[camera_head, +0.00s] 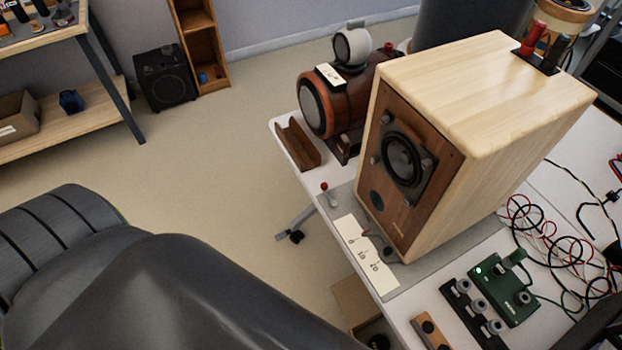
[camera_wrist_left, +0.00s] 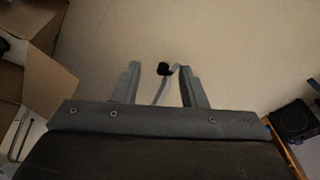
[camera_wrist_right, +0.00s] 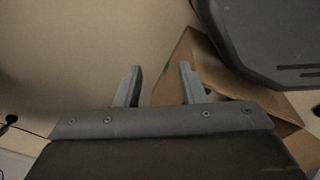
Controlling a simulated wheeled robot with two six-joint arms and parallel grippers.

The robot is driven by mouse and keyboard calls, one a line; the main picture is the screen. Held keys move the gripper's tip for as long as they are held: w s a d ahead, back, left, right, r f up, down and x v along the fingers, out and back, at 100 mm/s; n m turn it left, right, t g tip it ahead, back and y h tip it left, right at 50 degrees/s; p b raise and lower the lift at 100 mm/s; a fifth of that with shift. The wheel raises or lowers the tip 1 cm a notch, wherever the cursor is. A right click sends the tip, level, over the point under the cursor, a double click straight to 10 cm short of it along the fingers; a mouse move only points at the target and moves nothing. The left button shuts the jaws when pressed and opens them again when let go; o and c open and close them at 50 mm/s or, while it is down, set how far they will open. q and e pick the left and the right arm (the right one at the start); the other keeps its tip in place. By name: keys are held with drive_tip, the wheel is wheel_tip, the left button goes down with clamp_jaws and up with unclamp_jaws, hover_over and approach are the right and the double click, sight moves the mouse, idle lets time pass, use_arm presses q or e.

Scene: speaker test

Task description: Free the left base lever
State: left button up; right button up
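A wooden speaker (camera_head: 490,95) stands tilted in the picture on a grey base plate (camera_head: 411,279) at the table's edge. A small lever with a red knob (camera_head: 325,187) rises at the plate's left corner, left of the speaker. A small dark and red part (camera_head: 368,232) shows by the speaker's front bottom edge; I cannot tell if it is another lever. A white scale card (camera_head: 361,255) lies in front. My left gripper (camera_wrist_left: 158,82) is open and empty over the floor. My right gripper (camera_wrist_right: 160,84) is open and empty above the floor near a cardboard box. Neither gripper's fingers show in the head view.
A round wooden speaker (camera_head: 342,100) and a brown wooden holder (camera_head: 297,144) are left of the speaker. A green circuit box (camera_head: 503,289), a black knob strip (camera_head: 473,312) and loose cables (camera_head: 548,235) lie on the right. A cardboard box (camera_wrist_right: 205,75) is near my right gripper.

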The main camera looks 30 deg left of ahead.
use_arm(q)
drive_tip(key=w+r, duration=0.3)
drive_tip(key=r, duration=1.4)
wheel_tip(320, 180, up, 25)
drive_tip(key=m+g+h, duration=0.2)
drive_tip(key=m+h, duration=0.4)
drive_tip(key=m, duration=1.1)
hover_over(323, 184)
drive_tip(key=a, duration=0.7)
drive_tip(key=x, duration=1.1)
drive_tip(key=b+x, duration=0.1)
drive_tip(key=x, duration=0.5)
drive_tip(key=shift+s+d+f, duration=0.1)
drive_tip(key=shift+s+f, duration=0.2)
drive_tip(key=shift+f, duration=0.05)
clamp_jaws()
